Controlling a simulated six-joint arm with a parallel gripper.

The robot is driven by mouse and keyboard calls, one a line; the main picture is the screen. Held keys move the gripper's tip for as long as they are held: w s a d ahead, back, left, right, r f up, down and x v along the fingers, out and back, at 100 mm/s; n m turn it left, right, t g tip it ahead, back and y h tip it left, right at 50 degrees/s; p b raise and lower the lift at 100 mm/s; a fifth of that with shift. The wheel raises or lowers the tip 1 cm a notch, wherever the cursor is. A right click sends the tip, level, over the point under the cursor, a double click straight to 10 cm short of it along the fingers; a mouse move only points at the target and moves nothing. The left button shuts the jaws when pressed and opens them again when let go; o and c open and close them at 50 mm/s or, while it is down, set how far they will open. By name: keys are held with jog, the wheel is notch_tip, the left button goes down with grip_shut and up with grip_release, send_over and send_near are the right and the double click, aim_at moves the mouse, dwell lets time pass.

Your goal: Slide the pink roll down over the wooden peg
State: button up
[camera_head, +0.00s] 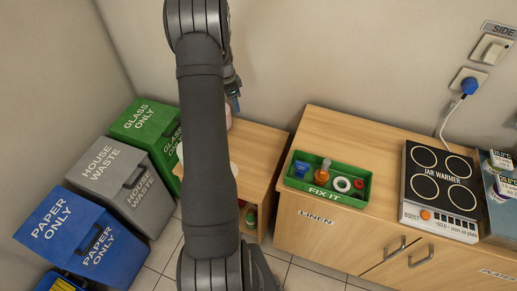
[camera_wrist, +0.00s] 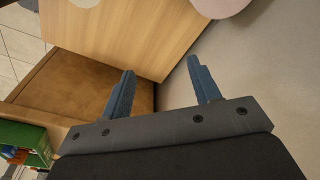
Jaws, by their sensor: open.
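A pale pink rounded thing, probably the pink roll (camera_wrist: 220,6), is cut off by the top edge of the wrist view. In the head view a sliver of pink (camera_head: 229,119) shows just right of my arm, at the back of the low wooden cabinet. My gripper (camera_wrist: 160,68) has its two blue fingers spread apart with nothing between them. The pink thing lies beyond the right finger, apart from it. In the head view my arm hides most of the gripper and the cabinet's left part. I cannot make out the wooden peg in either view.
A pale disc (camera_wrist: 86,2) lies on the wooden top (camera_wrist: 130,30). A green FIX IT tray (camera_head: 328,194) with small items sits on the right-hand cabinet, beside a jar warmer (camera_head: 440,185). Green, grey and blue bins (camera_head: 75,235) stand at left. The wall is close behind.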

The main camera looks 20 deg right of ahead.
jog(key=s+d+f+m, duration=0.1)
jog(key=s+f+m, duration=0.15)
jog(key=s, duration=0.85)
jog(key=s+f+m, duration=0.2)
jog(key=s+f, duration=0.1)
jog(key=s, duration=0.7)
notch_tip(320, 180, up, 10)
jog(key=shift+s+r+g, duration=0.15)
jog(key=shift+s+g, duration=0.1)
jog(key=shift+g, duration=0.05)
jog(key=shift+n, duration=0.25)
notch_tip(320, 180, down, 10)
jog(key=shift+w, duration=0.4)
jog(key=shift+r, duration=0.1)
